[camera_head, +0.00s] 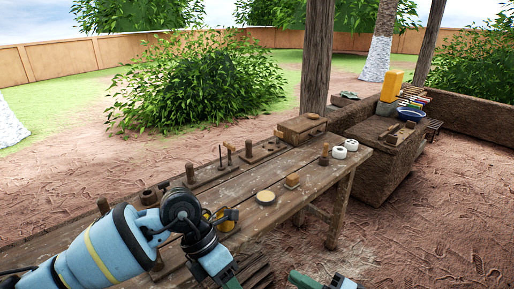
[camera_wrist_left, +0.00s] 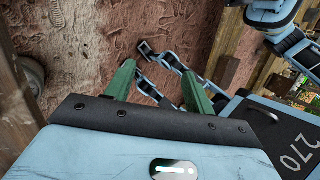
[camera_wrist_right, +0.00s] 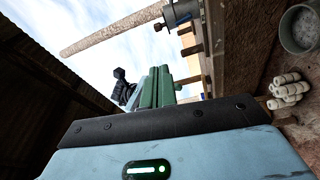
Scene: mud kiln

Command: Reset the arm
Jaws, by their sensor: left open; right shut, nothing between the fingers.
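My left arm comes into the head view from the left, over the near side of the workbench (camera_head: 235,195), and bends down towards the bottom edge. Green parts of my left gripper (camera_head: 229,277) show there, partly cut off. In the left wrist view its two green fingers (camera_wrist_left: 160,88) stand apart with nothing between them, above reddish ground. My right gripper (camera_head: 303,281) shows at the bottom edge of the head view, right of the left one and low beside the bench. In the right wrist view its green fingers (camera_wrist_right: 157,88) are together and hold nothing.
A wooden box (camera_head: 301,129), two white rolls (camera_head: 344,149), a round yellowish-topped piece (camera_head: 266,198) and wooden tools stand on the bench. A blue bowl (camera_head: 410,114) and a yellow block (camera_head: 392,85) are at the back right. A wooden post (camera_head: 317,60) rises behind the bench. Bare ground lies right.

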